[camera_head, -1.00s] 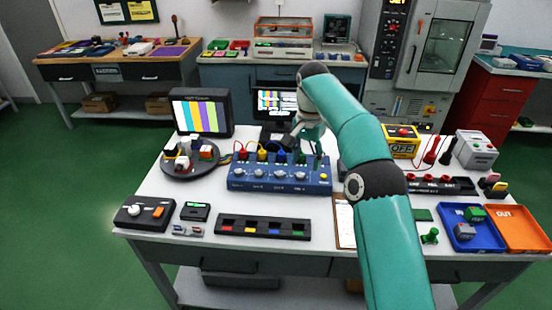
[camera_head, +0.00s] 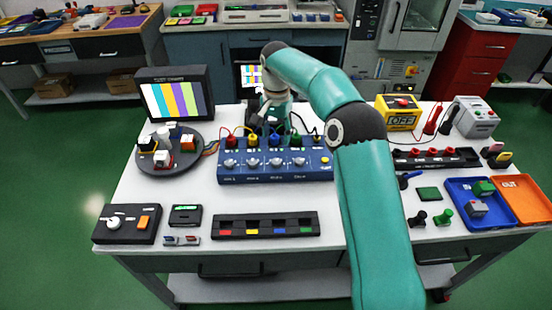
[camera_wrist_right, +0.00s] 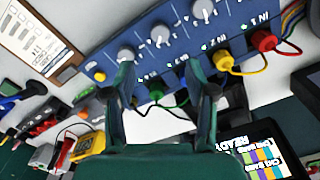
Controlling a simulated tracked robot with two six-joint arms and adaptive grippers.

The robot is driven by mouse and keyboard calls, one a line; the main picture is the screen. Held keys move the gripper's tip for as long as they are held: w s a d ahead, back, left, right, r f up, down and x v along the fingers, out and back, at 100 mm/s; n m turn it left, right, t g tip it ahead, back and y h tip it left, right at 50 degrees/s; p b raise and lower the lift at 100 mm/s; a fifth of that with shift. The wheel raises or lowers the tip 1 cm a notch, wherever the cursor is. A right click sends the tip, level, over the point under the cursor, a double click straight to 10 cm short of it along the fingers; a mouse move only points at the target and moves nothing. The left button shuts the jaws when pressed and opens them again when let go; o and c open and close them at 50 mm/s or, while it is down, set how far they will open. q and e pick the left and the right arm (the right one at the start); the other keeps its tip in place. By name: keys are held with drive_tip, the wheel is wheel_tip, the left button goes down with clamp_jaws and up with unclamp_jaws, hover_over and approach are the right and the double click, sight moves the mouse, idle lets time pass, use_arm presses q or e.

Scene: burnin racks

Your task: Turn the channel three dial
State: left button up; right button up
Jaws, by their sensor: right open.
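The blue channel box (camera_head: 276,178) stands mid-table with a row of grey dials and red, yellow, blue and green plugs behind them. The channel three dial (camera_head: 276,163) is third from the left, in front of the blue plug (camera_head: 275,139). In the right wrist view the box is turned round, and this dial (camera_wrist_right: 160,35) shows beyond the gap between my fingers. My right gripper (camera_wrist_right: 170,78) is open and empty, apart from the dial; its left fingertip shows close to the channel four dial (camera_wrist_right: 126,54). In the head view the gripper (camera_head: 268,118) is above the box's back. My left gripper is out of view.
Cables rise from the plugs. A colour-bar monitor (camera_head: 174,99) and a round dark tray (camera_head: 150,163) stand left. A black strip (camera_head: 266,224) lies in front. Blue (camera_head: 460,188) and orange (camera_head: 523,200) trays are right. A clipboard (camera_wrist_right: 35,40) shows in the wrist view.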

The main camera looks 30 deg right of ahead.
sight(277, 161)
wheel_tip(277, 161, down, 10)
drive_tip(key=shift+s+a+f+p, duration=0.1)
drive_tip(key=shift+f+p, duration=0.05)
drive_tip(key=shift+p, duration=0.35)
drive_tip(key=c, duration=1)
drive_tip(key=shift+d, duration=0.3)
clamp_jaws()
drive_tip(key=shift+a, duration=0.25)
